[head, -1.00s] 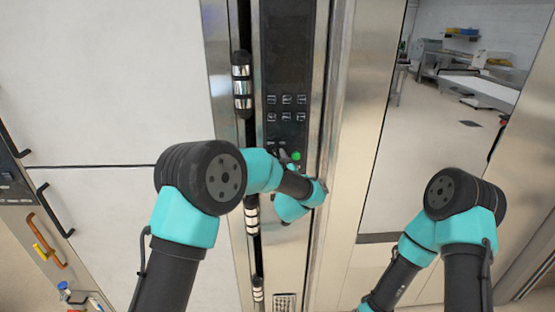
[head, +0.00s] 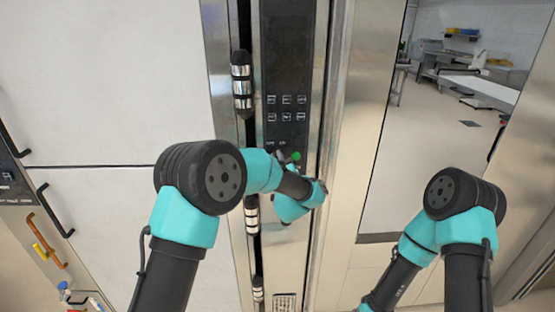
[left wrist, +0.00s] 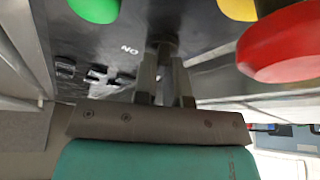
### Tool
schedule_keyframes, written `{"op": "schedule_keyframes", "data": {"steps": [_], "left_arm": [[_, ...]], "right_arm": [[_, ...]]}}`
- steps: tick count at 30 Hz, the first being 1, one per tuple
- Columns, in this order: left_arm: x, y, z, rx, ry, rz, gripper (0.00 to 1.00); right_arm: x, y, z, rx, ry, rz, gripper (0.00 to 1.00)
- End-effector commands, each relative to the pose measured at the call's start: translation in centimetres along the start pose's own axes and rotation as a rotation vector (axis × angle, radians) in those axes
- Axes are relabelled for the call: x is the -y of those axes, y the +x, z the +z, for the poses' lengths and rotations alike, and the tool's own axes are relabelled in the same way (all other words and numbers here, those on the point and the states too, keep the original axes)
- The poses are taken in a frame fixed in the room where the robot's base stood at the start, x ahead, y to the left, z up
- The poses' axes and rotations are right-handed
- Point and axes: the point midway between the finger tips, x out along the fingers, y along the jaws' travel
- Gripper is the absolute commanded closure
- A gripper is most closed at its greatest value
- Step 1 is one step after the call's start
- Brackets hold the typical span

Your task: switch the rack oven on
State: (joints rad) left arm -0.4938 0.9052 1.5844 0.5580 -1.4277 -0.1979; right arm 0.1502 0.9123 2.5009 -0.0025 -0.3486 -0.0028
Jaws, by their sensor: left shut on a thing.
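The rack oven's dark control panel (head: 287,60) stands upright in the middle of the head view. My left gripper (head: 281,156) is at its lower part, just under the small OFF and ON labels. In the left wrist view, my left gripper's fingers (left wrist: 165,88) are shut on a small dark switch knob (left wrist: 163,44). The white ON mark (left wrist: 129,50) shows beside the knob, and the OFF lettering (left wrist: 92,76) lies farther left. The fingers partly hide the knob, so its exact setting is unclear. My right arm shows at the right, but its gripper is out of frame.
A green button (head: 296,156) sits close right of my left gripper. The left wrist view shows a red button (left wrist: 285,45) and a yellow one (left wrist: 238,8) nearby. A steel door with a window (head: 430,120) stands right of the panel.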

Motion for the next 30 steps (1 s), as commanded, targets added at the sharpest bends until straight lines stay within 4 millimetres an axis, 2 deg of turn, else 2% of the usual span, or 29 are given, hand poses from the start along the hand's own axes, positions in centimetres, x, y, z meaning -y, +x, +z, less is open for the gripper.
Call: {"op": "schedule_keyframes", "data": {"steps": [11, 30], "left_arm": [[0.09, -0.04, -0.01, 0.0, 0.178, 0.074, 1.0], [0.3, -0.01, -0.08, 0.001, 0.717, 0.297, 1.0]], "right_arm": [[0.0, 0.0, 0.0, 0.0, 0.0, 0.0, 0.57], [0.0, 0.0, 0.0, 0.0, 0.0, 0.0, 0.57]]}}
